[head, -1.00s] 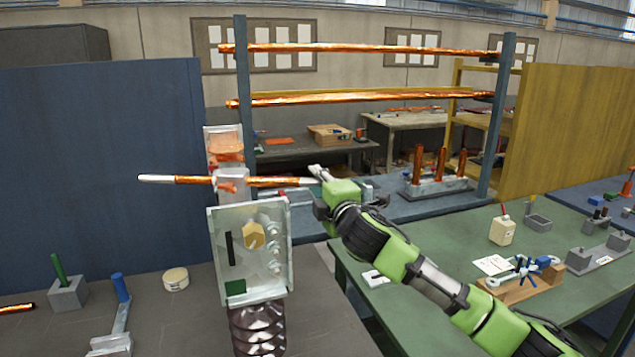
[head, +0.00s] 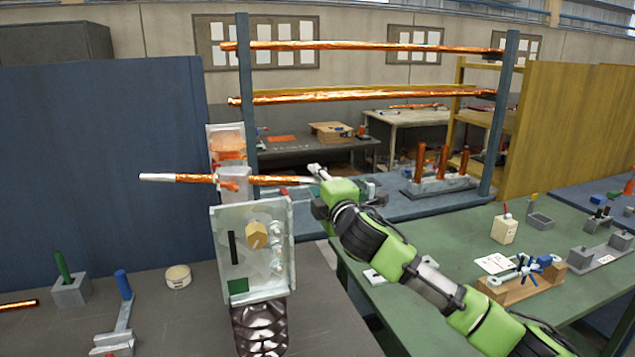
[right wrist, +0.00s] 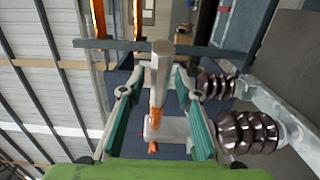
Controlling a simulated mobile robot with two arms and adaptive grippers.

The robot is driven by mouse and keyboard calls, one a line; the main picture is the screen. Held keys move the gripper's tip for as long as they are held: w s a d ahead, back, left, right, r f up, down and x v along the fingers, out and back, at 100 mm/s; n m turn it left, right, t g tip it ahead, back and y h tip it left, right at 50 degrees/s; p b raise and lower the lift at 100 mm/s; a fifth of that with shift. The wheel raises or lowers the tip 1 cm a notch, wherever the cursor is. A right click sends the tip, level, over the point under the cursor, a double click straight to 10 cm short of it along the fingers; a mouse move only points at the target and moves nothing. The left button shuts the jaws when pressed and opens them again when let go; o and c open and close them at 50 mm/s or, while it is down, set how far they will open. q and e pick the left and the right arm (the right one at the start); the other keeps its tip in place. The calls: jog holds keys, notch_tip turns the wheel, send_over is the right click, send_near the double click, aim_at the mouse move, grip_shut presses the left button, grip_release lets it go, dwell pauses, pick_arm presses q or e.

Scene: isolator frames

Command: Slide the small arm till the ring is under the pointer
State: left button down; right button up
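The small arm (head: 195,179) is a level copper-coloured bar with a pale tip at its left end. It passes through a grey block (head: 235,181) on top of the isolator frame (head: 252,245). My right gripper (head: 317,176) is at the bar's right end. In the right wrist view, the bar's pale end (right wrist: 161,65) lies between my gripper's two teal fingers (right wrist: 155,92). Gaps show on both sides of it, so the fingers are apart around it. I cannot make out the ring or the pointer clearly. My left gripper is out of view.
Brown ribbed insulators (head: 259,325) stand below the frame, and they show in the right wrist view (right wrist: 245,132). A blue panel (head: 90,165) is behind at left. A grey bench (head: 200,320) holds small blocks and a round tin (head: 178,277). A green table (head: 400,300) is at right.

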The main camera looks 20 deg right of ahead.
jog(key=shift+s, duration=0.15)
jog(key=s, duration=1.1)
jog(key=shift+s+d, duration=0.15)
jog(key=shift+s, duration=0.2)
